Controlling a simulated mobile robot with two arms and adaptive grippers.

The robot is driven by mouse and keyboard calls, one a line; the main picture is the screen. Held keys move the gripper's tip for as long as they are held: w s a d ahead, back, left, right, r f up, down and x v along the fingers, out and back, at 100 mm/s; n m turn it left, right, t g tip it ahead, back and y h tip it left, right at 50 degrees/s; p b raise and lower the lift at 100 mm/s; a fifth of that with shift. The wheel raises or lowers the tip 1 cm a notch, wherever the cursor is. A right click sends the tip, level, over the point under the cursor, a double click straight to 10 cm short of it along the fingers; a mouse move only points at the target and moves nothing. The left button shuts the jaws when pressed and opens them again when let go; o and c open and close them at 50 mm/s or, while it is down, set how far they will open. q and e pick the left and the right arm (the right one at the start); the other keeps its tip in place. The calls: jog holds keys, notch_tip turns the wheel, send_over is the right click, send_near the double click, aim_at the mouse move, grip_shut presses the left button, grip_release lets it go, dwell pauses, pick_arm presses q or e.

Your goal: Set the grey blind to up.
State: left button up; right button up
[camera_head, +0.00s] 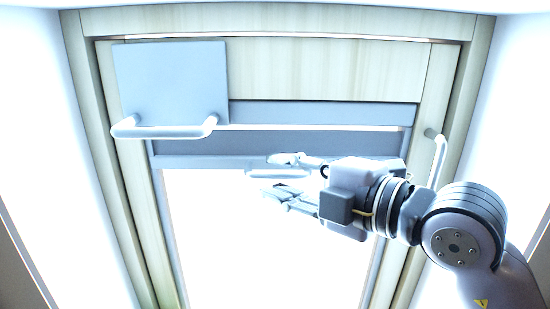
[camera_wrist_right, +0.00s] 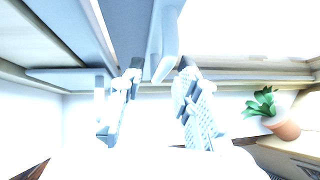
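The grey blind (camera_head: 235,143) is a short grey band across the top of the bright window, with its lower bar (camera_head: 205,162) level and the glass below uncovered. A small pale handle (camera_head: 262,173) hangs under the bar. My right gripper (camera_head: 270,174) comes from the right, fingers apart, one above and one below the handle's height; contact cannot be told. In the right wrist view its two fingers (camera_wrist_right: 160,85) are also apart, with a pale bluish piece (camera_wrist_right: 165,45) near their tips. My left gripper is not in view.
A grey square panel (camera_head: 172,80) with a white bar handle (camera_head: 165,131) juts out at upper left. Another white handle (camera_head: 440,160) is on the wooden frame (camera_head: 462,60) at right. A potted plant (camera_wrist_right: 280,123) shows in the right wrist view.

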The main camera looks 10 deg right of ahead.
jog(key=shift+x, duration=0.95)
grip_shut()
